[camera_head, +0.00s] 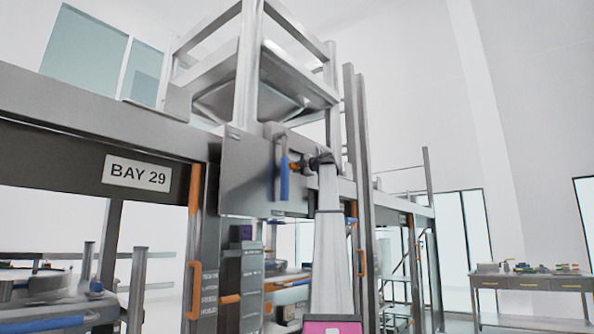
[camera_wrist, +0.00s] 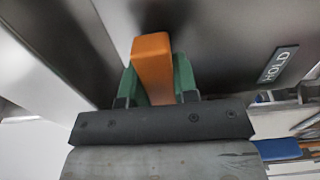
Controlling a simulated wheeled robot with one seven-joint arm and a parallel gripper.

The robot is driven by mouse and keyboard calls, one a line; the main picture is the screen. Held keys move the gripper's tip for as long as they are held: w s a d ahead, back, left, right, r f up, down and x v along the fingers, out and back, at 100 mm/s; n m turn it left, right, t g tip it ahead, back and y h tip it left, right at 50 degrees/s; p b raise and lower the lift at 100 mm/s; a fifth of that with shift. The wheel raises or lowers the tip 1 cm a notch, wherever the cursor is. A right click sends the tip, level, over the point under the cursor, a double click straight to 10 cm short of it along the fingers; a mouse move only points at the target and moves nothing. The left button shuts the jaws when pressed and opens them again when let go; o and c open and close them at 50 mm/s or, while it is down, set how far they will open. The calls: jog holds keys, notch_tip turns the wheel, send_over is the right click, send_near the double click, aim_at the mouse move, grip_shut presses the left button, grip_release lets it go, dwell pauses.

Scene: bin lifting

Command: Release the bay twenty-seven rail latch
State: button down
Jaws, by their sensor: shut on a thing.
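An orange latch handle (camera_wrist: 152,52) stands out from a grey metal plate in the wrist view. The green fingers of my gripper (camera_wrist: 156,82) lie on both sides of it, shut on it. In the head view, my gripper (camera_head: 305,164) is raised to the plate below the hopper, and a small orange end shows at its left. A blue handle (camera_head: 284,182) hangs just left of it. The only readable bay sign (camera_head: 137,174) says BAY 29. The latch's inner parts are hidden.
A steel hopper (camera_head: 262,85) sits in a frame above the rail (camera_head: 85,122). Posts with orange grab bars (camera_head: 194,290) stand left of my arm. A workbench (camera_head: 532,281) with small items is at the far right. Open floor lies before it.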

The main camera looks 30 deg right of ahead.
dwell(0.3)
jog(key=c, duration=0.9)
grip_release()
jog(key=v, duration=1)
jog(key=shift+s, duration=0.4)
jog(key=shift+s+d, duration=0.1)
